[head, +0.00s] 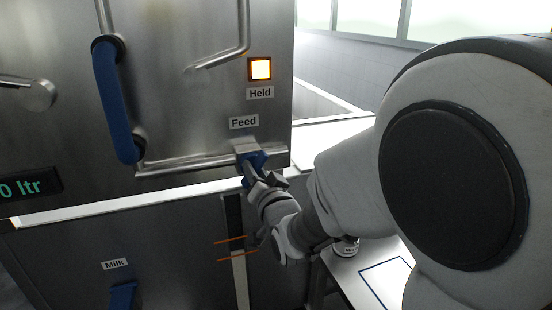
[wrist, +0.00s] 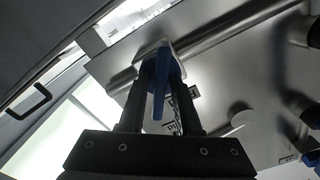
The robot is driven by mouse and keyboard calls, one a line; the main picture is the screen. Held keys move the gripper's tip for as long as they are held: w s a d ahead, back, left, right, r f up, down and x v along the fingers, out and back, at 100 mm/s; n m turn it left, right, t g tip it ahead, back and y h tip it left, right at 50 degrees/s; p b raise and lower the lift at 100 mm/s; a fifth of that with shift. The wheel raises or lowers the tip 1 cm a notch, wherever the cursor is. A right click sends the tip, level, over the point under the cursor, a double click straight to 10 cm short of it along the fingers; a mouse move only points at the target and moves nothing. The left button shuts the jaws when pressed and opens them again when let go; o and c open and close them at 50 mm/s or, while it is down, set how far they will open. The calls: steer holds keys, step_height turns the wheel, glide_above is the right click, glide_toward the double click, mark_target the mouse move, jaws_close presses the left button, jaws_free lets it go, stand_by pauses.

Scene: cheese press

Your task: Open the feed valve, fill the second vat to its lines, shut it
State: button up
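The feed valve's blue lever (head: 256,161) sits on the steel front below the "Feed" label (head: 243,122). My gripper (head: 262,180) is at the lever. In the wrist view, the blue lever (wrist: 160,88) lies between my two fingers (wrist: 162,100), with a gap visible on both sides, so I read the gripper as open around it. A dark upright sight strip (head: 234,215) on the lower panel has two orange lines (head: 232,240) across it. Its lower part is pale up to about the lines; the exact level is hard to tell. The vat's inside is hidden.
A square lamp (head: 260,69) glows above the "Held" label (head: 260,93). A long blue handle (head: 115,105) and pipe rails stand out on the left. A partly cut-off display (head: 22,188) reads "0 ltr". Another blue lever (head: 122,297) sits under "Milk". A pale table is at right.

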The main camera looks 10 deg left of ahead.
jaws_close()
steer(key=shift+f+n+b, duration=0.1)
steer(key=shift+n+b, duration=0.2)
steer(key=shift+b, duration=0.2)
steer(key=n+b, duration=0.2)
steer(key=shift+n+b, duration=1.65)
steer(key=shift+n, duration=0.45)
steer(key=shift+o, duration=2.2)
jaws_free()
